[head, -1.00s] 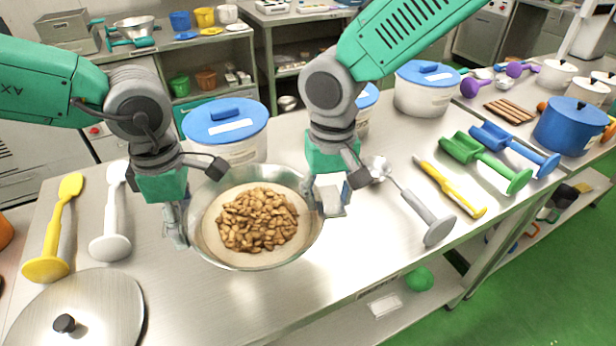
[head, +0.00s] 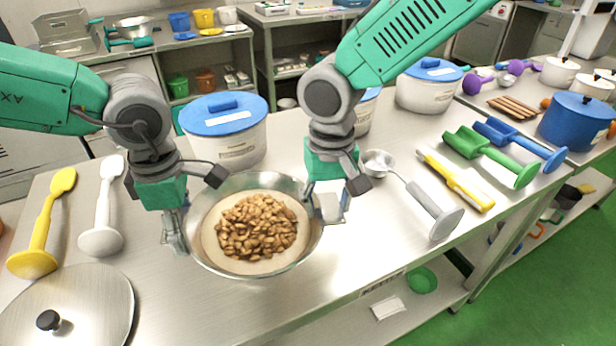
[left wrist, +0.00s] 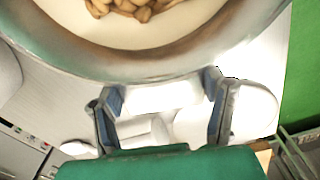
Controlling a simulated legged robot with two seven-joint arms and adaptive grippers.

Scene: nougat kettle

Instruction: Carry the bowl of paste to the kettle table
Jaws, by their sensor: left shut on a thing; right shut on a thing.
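A steel bowl (head: 205,255) holds pale paste (head: 215,250) with a heap of brown nuts (head: 256,226) on top. My left gripper (head: 176,232) is shut on the bowl's left rim. My right gripper (head: 326,205) is shut on its right rim. The bowl appears level over the steel table (head: 310,290); I cannot tell whether it touches the top. In the left wrist view, the bowl's rim (left wrist: 150,72) runs across the top, with the left gripper (left wrist: 165,95) at it. I cannot tell which surface is the kettle table.
White tubs with blue lids (head: 222,115) (head: 428,72) stand behind. A grey ladle (head: 425,200), yellow tool (head: 455,180) and green scoop (head: 490,155) lie right. A yellow paddle (head: 45,225), white paddle (head: 103,210) and round lid (head: 85,310) lie left. A blue pot (head: 575,122) stands far right.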

